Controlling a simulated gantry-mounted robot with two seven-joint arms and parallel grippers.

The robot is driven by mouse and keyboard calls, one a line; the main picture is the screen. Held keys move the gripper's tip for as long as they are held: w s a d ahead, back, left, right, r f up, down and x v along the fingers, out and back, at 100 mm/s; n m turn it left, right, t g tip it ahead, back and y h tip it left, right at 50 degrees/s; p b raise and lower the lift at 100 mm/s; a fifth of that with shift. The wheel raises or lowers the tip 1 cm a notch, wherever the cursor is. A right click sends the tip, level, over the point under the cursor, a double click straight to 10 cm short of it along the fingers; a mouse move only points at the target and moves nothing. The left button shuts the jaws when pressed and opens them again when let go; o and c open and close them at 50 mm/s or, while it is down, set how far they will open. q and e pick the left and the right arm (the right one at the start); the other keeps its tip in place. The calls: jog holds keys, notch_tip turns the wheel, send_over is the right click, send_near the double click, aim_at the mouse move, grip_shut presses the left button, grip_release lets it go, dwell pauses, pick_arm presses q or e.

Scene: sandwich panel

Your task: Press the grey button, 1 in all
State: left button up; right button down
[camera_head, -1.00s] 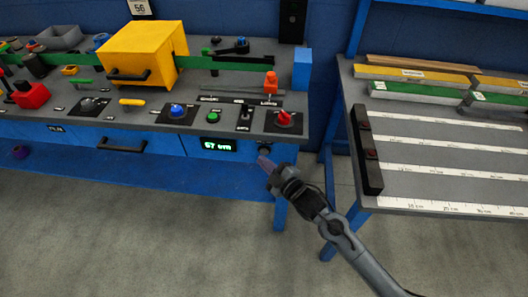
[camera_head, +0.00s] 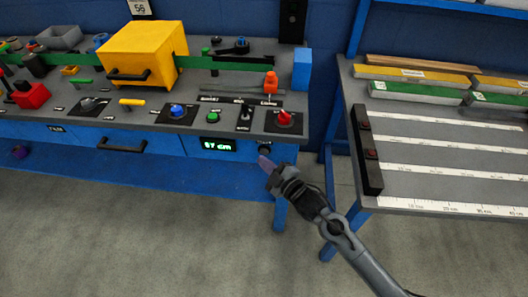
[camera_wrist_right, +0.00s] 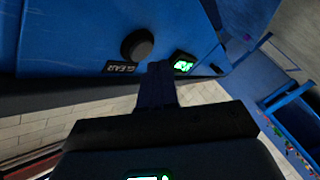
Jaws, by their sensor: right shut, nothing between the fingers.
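The grey button (camera_head: 264,150) is a dark round knob on the blue front face of the bench, right of the green-lit display (camera_head: 218,145). In the right wrist view the button (camera_wrist_right: 137,44) stands out from the blue panel above a label that seems to read CLEAR. My right gripper (camera_head: 265,163) is shut and empty, with its tips just below and in front of the button. In the wrist view its fingers (camera_wrist_right: 157,82) point at the panel between button and display. I cannot tell whether they touch. My left gripper is not in view.
Above on the bench top are a red button (camera_head: 284,118), a green button (camera_head: 213,117), a blue button (camera_head: 178,110) and a yellow box (camera_head: 140,52). A second table (camera_head: 420,135) with rulers stands right. The floor (camera_head: 150,235) in front is clear.

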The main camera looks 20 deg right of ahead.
jog(key=shift+w+d, duration=0.1)
jog(key=shift+w, duration=0.05)
jog(key=shift+w+d, duration=0.15)
jog(key=shift+w, duration=0.1)
dwell(0.4)
jog(key=shift+w+d+p, duration=0.2)
jog(key=shift+w+p, duration=0.15)
dwell(0.4)
jog(key=shift+s, duration=0.1)
dwell(0.4)
jog(key=shift+s+a+p, duration=0.4)
jog(key=shift+s+p, duration=0.2)
jog(key=shift+s, duration=0.05)
